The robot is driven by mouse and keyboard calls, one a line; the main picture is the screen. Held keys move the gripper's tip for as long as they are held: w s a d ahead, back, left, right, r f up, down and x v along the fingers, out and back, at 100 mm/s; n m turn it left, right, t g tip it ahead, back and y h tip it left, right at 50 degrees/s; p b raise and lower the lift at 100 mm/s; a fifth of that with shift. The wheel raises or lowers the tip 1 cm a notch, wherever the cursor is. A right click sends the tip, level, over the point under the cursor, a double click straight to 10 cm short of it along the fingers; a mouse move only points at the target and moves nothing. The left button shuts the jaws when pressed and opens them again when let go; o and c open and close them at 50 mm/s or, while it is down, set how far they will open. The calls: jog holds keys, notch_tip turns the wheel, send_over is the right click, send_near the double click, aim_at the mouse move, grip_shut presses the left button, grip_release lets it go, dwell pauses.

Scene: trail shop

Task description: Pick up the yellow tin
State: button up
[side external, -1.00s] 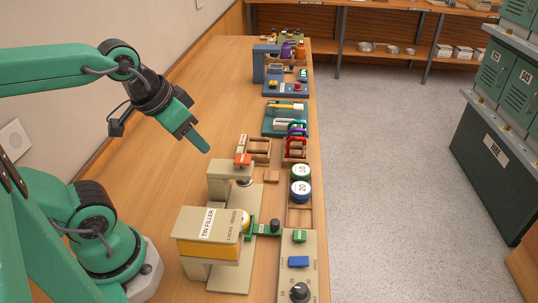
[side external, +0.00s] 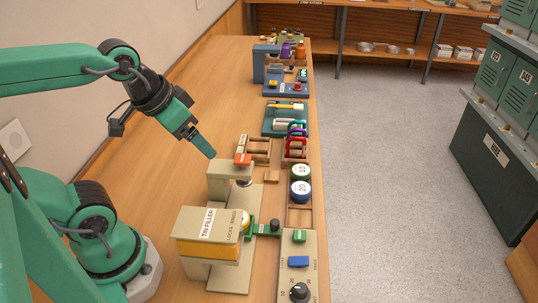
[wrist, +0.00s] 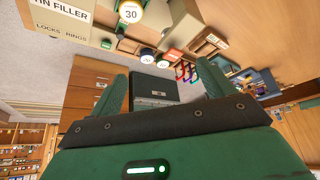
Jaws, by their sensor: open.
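The yellow tin (side external: 246,219) is mostly hidden behind the tin filler (side external: 208,225) in the side view, beside a green clamp-like part (side external: 262,230). In the wrist view, a tin with yellow sides and a white lid marked 30 (wrist: 131,11) is cut off by the top edge, next to the tin filler (wrist: 62,14).
A green tin (side external: 301,172) and a blue tin (side external: 301,190) stand in a wooden rack at the bench's right side. The beige press (side external: 222,170) stands between my gripper and the tin filler. A control box (side external: 298,265) is at the front. Bare wood (side external: 190,75) lies behind.

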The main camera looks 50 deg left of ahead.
jog(key=shift+w+d+f+m+g, duration=0.3)
jog(key=shift+w+d+f+g, duration=0.6)
jog(key=shift+f, duration=1.3)
jog(key=shift+w+d+f+m+g, duration=0.3)
jog(key=shift+w+d+f+g, duration=0.5)
jog(key=shift+f, duration=1.45)
jog(key=shift+w+d+f+m+g, duration=0.3)
jog(key=shift+w+d+f+g, duration=0.6)
jog(key=shift+f, duration=1.3)
jog(key=shift+s+d, duration=0.15)
jog(key=shift+s, duration=0.1)
jog(key=shift+f, duration=1.3)
jog(key=shift+w+f, duration=0.15)
jog(key=shift+f, duration=2.45)
